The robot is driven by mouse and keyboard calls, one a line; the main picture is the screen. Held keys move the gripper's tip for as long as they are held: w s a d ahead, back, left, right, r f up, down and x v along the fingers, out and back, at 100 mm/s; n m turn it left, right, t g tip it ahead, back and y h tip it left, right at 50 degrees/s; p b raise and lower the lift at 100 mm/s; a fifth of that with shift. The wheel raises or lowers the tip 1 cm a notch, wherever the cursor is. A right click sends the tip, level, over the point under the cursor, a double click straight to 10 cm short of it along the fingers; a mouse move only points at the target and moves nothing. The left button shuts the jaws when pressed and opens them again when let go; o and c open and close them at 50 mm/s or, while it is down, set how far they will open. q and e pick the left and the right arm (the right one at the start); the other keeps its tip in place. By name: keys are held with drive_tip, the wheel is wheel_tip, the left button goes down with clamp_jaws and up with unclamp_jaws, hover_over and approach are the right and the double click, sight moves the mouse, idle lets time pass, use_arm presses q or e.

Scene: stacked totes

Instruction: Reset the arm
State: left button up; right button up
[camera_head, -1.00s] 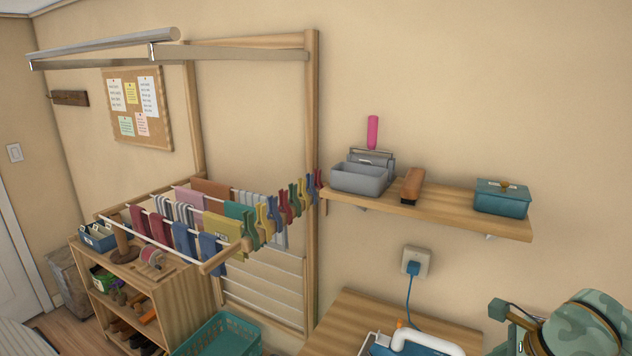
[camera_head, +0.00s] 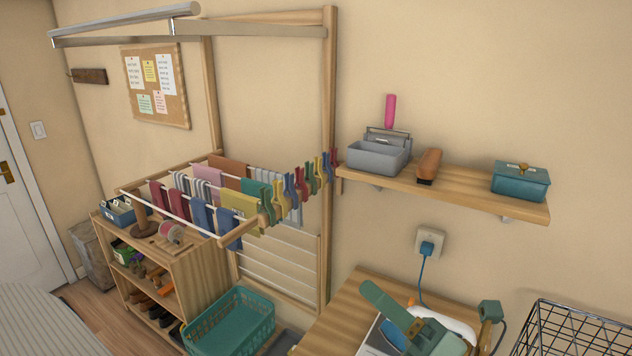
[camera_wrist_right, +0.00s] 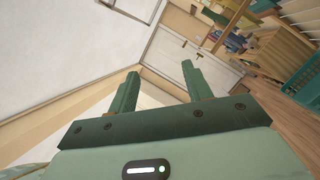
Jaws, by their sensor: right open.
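My right gripper (camera_head: 380,311) is green and shows low in the head view, in front of the wooden table (camera_head: 345,312) under the wall shelf. In the right wrist view its two fingers (camera_wrist_right: 160,70) stand well apart with nothing between them, so it is open and empty. Beyond the fingers that view shows pale wall, a white door and part of the rack area, tilted. My left gripper is not in view.
A wall shelf (camera_head: 460,197) holds a grey bin (camera_head: 376,158), a brush (camera_head: 428,164) and a teal box (camera_head: 521,181). A drying rack with cloths, a teal basket (camera_head: 232,322) and a shoe shelf (camera_head: 200,283) stand left. A black wire basket (camera_head: 575,330) is lower right.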

drive_tip(key=d+f+m+t+h, duration=0.1)
drive_tip(key=d+f+m+h, duration=0.4)
drive_tip(key=d+m+h, duration=0.5)
drive_tip(key=d+f+m+t+h, duration=0.1)
drive_tip(key=d+f+m+h, duration=0.55)
drive_tip(key=m, duration=0.65)
drive_tip(key=s+d+f+m+g+h, duration=0.45)
drive_tip(key=s+f+g, duration=0.45)
drive_tip(key=s+f, duration=0.35)
drive_tip(key=s+a+f+g+y+b, duration=0.1)
drive_tip(key=f+b, duration=0.1)
drive_tip(key=f, duration=0.9)
drive_tip(key=s+a+f+m+g+y+b, duration=0.1)
drive_tip(key=s+a+f+b, duration=0.1)
drive_tip(key=f, duration=0.8)
drive_tip(key=s+a+f+g+y+b, duration=0.1)
drive_tip(key=f+b, duration=0.2)
drive_tip(key=f, duration=0.8)
drive_tip(key=s+f+m+g+y+b, duration=0.2)
drive_tip(key=s+f+b, duration=0.3)
drive_tip(key=s+f, duration=1.6)
wheel_tip(320, 180, down, 2)
drive_tip(key=shift+a+f+m+g+b, duration=0.1)
drive_tip(key=shift+a+m+g+b, duration=0.2)
drive_tip(key=shift+m+g, duration=0.4)
